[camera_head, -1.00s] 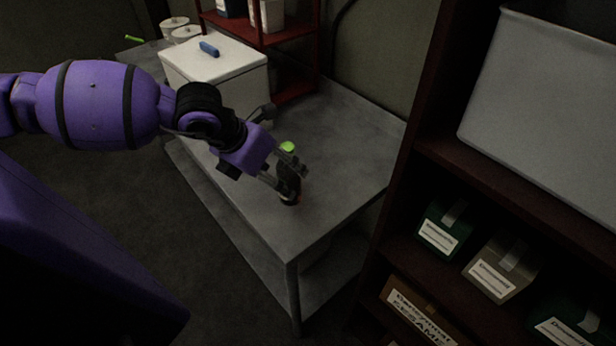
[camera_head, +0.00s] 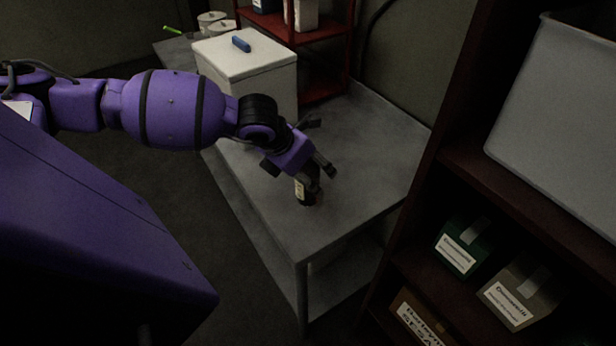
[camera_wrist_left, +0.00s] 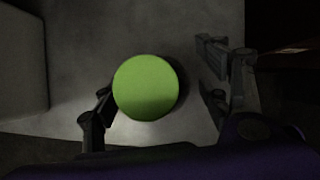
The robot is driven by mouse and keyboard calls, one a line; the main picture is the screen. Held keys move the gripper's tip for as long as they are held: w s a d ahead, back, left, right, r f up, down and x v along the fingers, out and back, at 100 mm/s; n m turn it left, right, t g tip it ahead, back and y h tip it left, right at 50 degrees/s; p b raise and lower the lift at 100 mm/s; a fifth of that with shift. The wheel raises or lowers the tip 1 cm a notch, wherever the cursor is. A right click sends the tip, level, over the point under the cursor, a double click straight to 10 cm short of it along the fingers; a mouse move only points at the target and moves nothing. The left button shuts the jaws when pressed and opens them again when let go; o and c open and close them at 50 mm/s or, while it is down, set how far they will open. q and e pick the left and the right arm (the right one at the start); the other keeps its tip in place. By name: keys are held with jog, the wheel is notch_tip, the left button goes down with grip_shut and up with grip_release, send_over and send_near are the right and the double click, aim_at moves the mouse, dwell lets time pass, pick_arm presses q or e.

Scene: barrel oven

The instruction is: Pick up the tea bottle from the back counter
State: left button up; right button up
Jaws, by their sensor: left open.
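The tea bottle (camera_head: 306,189) is dark with a pale label and stands upright on the grey counter (camera_head: 352,215), near its front corner. In the left wrist view its round green cap (camera_wrist_left: 146,88) is seen from above, between the two open fingers. My left gripper (camera_head: 322,172) is open, reaching down around the upper part of the bottle; the fingers (camera_wrist_left: 165,95) lie either side of the cap with a gap visible on the right. In the head view the gripper hides the cap. My right gripper is not in view.
A white lidded box (camera_head: 246,72) with a blue handle stands on the counter behind my arm. A red rack (camera_head: 322,60) is at the back. A dark shelf with a grey bin (camera_head: 560,110) and labelled boxes (camera_head: 465,246) rises at the right.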

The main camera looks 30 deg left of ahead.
pick_arm(q)
jog(key=c, duration=1.6)
jog(key=shift+r, duration=0.1)
jog(key=shift+c, duration=0.3)
